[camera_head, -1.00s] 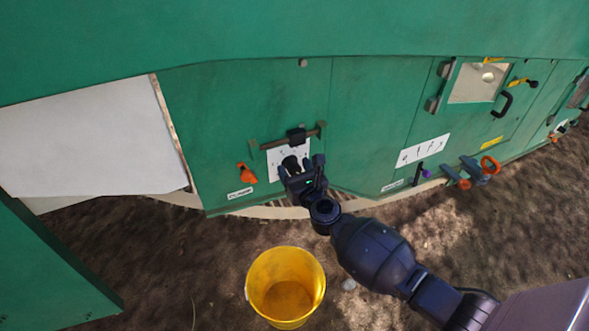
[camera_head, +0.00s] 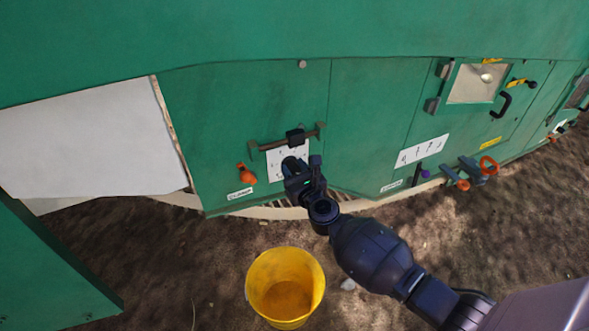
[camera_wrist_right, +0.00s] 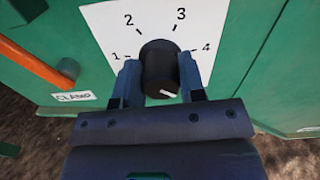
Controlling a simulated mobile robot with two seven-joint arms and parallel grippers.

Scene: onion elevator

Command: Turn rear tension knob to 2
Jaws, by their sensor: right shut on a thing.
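The black tension knob (camera_wrist_right: 159,66) sits on a white dial plate (camera_wrist_right: 114,24) marked 1 to 4 in the right wrist view. A short white mark shows low on the knob's near end; I cannot tell which number it indicates. My right gripper (camera_wrist_right: 160,84) is shut on the knob, one finger on each side. In the head view the right gripper (camera_head: 303,163) is at the dial plate (camera_head: 276,166) on the green panel and hides the knob. My left gripper is not in view.
An orange clamp handle (camera_head: 246,174) is left of the dial plate. A brown bar with a black slider (camera_head: 296,136) runs just above it. A yellow bucket (camera_head: 286,322) stands on the ground below. Another numbered plate (camera_head: 423,150) and a purple knob (camera_head: 426,173) are to the right.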

